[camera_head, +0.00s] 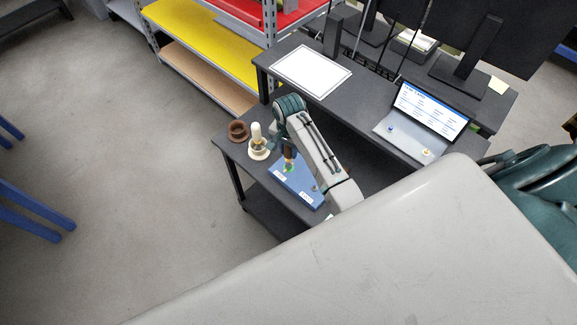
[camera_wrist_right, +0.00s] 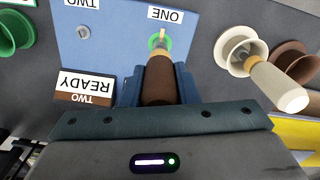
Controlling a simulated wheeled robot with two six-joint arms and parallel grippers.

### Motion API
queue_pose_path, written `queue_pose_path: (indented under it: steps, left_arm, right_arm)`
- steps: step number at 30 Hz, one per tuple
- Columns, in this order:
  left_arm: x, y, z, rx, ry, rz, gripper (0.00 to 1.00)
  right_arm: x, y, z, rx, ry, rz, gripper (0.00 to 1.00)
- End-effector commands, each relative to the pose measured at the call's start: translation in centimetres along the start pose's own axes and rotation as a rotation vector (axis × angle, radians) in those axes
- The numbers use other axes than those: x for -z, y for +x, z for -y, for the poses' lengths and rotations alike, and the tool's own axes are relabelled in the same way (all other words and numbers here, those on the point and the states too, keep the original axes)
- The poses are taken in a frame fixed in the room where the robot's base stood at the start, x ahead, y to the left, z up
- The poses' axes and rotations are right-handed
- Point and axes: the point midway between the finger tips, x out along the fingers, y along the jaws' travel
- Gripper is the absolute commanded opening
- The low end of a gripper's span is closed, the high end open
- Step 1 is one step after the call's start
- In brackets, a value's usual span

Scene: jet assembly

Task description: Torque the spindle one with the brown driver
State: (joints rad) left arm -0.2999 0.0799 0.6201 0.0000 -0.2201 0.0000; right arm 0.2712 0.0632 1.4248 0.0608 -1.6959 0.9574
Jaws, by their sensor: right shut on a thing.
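My right gripper (camera_wrist_right: 160,88) is shut on the brown driver (camera_wrist_right: 158,80), whose dark handle sits between the fingers. The driver's tip points at the green ring of spindle one (camera_wrist_right: 159,41), beside the ONE label; whether it touches is unclear. The blue board (camera_wrist_right: 115,45) lies under it, with a second spindle (camera_wrist_right: 83,32) by the TWO label. In the head view, the driver (camera_head: 288,152) shows below my right gripper (camera_head: 288,146), above the blue board (camera_head: 300,184). My left gripper is not in view.
A cream driver (camera_wrist_right: 275,82) stands in a cream holder (camera_wrist_right: 232,48), beside an empty brown holder (camera_head: 238,130). A green holder (camera_wrist_right: 14,30) is on the board's other side. A sign (camera_wrist_right: 86,86) reads READY and TWO. A laptop (camera_head: 425,118) stands on the raised shelf.

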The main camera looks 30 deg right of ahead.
Motion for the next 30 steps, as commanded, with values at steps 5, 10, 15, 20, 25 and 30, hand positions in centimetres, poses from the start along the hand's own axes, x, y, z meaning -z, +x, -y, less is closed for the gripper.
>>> queue_pose_path:
  steps: [5, 10, 15, 20, 25, 30]
  left_arm:
    - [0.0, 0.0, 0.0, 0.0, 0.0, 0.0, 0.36]
    - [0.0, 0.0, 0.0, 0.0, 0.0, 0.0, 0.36]
    - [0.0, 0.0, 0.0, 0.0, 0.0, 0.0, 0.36]
    - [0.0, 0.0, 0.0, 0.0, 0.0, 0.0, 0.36]
    - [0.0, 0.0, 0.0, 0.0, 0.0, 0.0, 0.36]
    - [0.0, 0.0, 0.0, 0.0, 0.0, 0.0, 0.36]
  right_arm:
    - [0.0, -0.2, 0.0, 0.001, -0.001, -0.001, 0.0]
    - [0.1, -0.7, 0.1, 0.002, -0.001, -0.002, 0.0]
    - [0.0, -1.2, 0.0, 0.001, -0.002, -0.001, 0.0]
    - [0.0, -1.3, 0.0, 0.001, -0.085, 0.0, 0.0]
    - [0.0, -1.3, 0.1, 0.001, -0.313, -0.001, 0.0]
    - [0.0, -1.3, 0.1, 0.001, -0.543, -0.001, 0.0]
